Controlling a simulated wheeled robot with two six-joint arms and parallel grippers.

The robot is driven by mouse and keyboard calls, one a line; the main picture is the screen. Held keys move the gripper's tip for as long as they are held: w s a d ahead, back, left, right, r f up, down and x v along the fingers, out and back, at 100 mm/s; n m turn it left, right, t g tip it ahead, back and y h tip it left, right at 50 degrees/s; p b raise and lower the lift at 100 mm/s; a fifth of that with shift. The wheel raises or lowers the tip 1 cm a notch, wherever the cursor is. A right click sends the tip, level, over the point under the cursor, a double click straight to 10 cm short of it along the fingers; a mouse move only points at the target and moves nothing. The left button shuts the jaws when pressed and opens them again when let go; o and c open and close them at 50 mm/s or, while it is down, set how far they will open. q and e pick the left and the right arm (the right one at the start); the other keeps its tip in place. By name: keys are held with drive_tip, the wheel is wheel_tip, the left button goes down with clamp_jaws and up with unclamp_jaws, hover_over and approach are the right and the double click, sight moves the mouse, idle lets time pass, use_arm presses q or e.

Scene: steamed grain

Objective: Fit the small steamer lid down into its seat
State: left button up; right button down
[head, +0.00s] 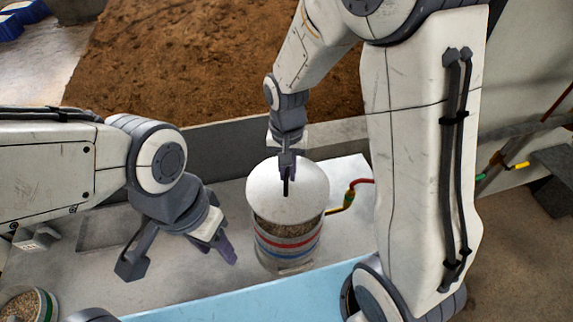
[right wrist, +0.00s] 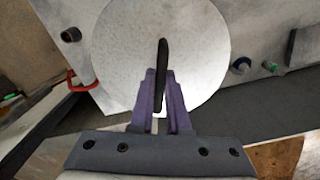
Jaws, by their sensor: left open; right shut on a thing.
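The steamer lid (head: 290,207) is a round pale metal disc with a black handle (right wrist: 161,75). My right gripper (head: 287,177) is shut on the handle from above; its purple fingers also show in the right wrist view (right wrist: 161,95). The lid is over the steamer pot (head: 290,248), a pale cylinder with red and blue bands. Grain shows inside along the near side, so the lid is apart from the rim there, set toward the back or raised. My left gripper (head: 180,262) is open and empty, left of the pot.
A second container with grain and a green band (head: 50,305) stands at the lower left. A red and yellow hose (head: 349,197) lies right of the pot. The counter has a light blue front strip (head: 250,296). Brown soil (head: 190,60) lies beyond the low grey wall.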

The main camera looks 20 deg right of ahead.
drive_tip(key=shift+f+b, duration=2.25)
drive_tip(key=shift+f, duration=0.45)
drive_tip(key=shift+s+a+f, duration=0.1)
drive_tip(key=shift+s+f, duration=0.1)
drive_tip(key=shift+f, duration=0.05)
drive_tip(key=shift+f+b, duration=0.35)
drive_tip(key=shift+f, duration=0.05)
drive_tip(key=shift+f, duration=0.25)
drive_tip(key=shift+f, duration=0.15)
drive_tip(key=c, duration=0.8)
unclamp_jaws()
